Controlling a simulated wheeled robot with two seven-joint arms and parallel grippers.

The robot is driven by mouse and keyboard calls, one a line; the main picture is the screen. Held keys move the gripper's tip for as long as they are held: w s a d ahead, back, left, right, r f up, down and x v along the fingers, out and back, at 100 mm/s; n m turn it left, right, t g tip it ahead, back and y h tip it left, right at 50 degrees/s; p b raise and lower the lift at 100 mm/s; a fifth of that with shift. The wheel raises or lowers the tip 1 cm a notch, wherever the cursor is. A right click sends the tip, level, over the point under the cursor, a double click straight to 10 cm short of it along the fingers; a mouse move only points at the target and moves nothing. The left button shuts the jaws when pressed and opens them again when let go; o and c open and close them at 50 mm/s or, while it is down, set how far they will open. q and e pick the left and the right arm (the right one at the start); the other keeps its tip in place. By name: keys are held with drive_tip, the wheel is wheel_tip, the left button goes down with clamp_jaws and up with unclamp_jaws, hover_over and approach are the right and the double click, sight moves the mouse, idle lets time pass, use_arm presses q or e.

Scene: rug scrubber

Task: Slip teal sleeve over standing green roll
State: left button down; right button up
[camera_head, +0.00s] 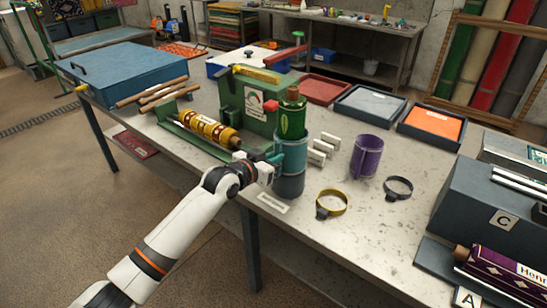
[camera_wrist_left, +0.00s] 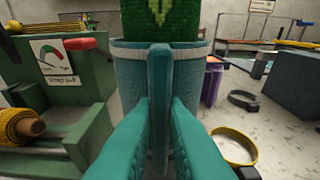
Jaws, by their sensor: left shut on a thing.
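The green roll (camera_head: 292,122) stands upright at the front middle of the table, its brown core end on top. The teal sleeve (camera_head: 294,157) is around its lower part, with the roll's top sticking out above the rim. In the left wrist view the sleeve (camera_wrist_left: 128,68) has a pale rim band and an upright fin, and the green roll (camera_wrist_left: 140,20) rises inside it. My left gripper (camera_head: 268,164) is shut on the sleeve's fin from the left; its teal fingers (camera_wrist_left: 160,110) pinch it. A dark blue-grey cup (camera_head: 289,187) shows below the sleeve; the roll's foot is hidden. My right gripper is not in view.
A green gauge machine (camera_head: 249,100) stands behind left, with a yellow roll (camera_head: 208,129) in a green cradle. To the right are white blocks (camera_head: 320,152), a purple sleeve (camera_head: 370,157), a yellow ring (camera_head: 331,204) and a dark ring (camera_head: 398,188).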

use_arm(q)
drive_tip(key=c, duration=1.4)
unclamp_jaws()
drive_tip(key=shift+s+a, duration=0.1)
